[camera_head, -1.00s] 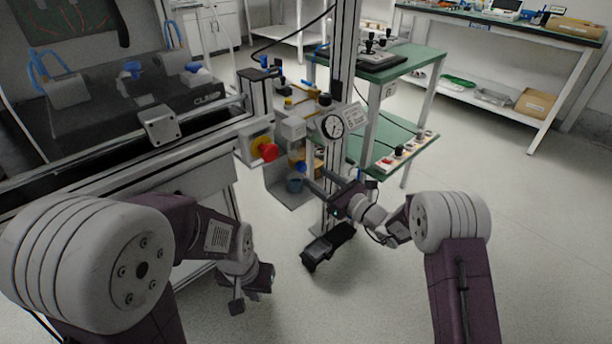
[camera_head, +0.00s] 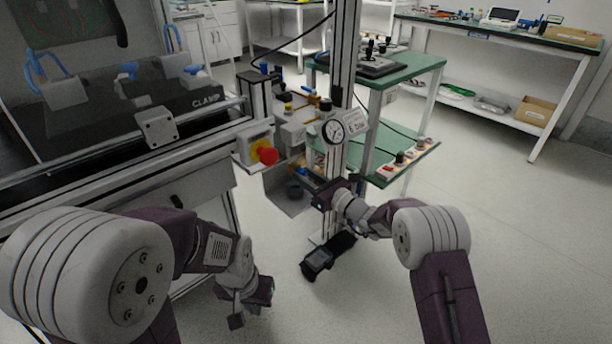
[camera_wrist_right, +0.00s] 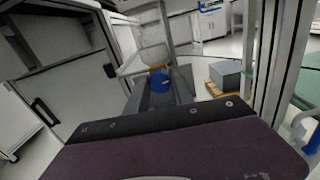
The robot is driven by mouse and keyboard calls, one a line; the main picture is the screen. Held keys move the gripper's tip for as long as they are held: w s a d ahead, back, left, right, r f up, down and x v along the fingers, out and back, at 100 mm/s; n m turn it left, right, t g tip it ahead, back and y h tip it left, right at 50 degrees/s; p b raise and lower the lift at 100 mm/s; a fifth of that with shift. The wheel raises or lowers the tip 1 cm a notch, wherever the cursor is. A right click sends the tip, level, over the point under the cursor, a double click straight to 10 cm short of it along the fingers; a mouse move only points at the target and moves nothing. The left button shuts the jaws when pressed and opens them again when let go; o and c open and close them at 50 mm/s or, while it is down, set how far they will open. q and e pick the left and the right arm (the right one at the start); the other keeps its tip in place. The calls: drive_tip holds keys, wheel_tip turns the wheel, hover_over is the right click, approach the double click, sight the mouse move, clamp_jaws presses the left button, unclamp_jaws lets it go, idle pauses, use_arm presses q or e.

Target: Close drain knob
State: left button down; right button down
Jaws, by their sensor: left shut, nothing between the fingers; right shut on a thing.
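The drain knob is a round blue knob (camera_wrist_right: 161,81), seen in the right wrist view at the far end of my right gripper's two grey fingers (camera_wrist_right: 160,92). The fingers are shut on it, one on each side. In the head view the knob is a small blue spot (camera_head: 302,172) low on the test stand, and my right gripper (camera_head: 307,178) reaches it from the right. My left gripper (camera_head: 237,318) hangs low at the left, shut and empty, far from the knob.
A red stop button (camera_head: 267,156) on a yellow box and a round pressure gauge (camera_head: 333,131) sit above and around the knob. A green-topped cart (camera_head: 411,66) stands behind the post. The floor at the right is clear.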

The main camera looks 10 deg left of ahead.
drive_tip(key=shift+r+m+p, duration=0.15)
drive_tip(key=shift+m+p, duration=0.2)
drive_tip(key=shift+m, duration=0.35)
drive_tip(key=shift+f+m, duration=0.2)
drive_tip(key=shift+m, duration=0.1)
use_arm(q)
drive_tip(key=shift+r, duration=0.75)
use_arm(e)
drive_tip(key=c, duration=1.1)
unclamp_jaws()
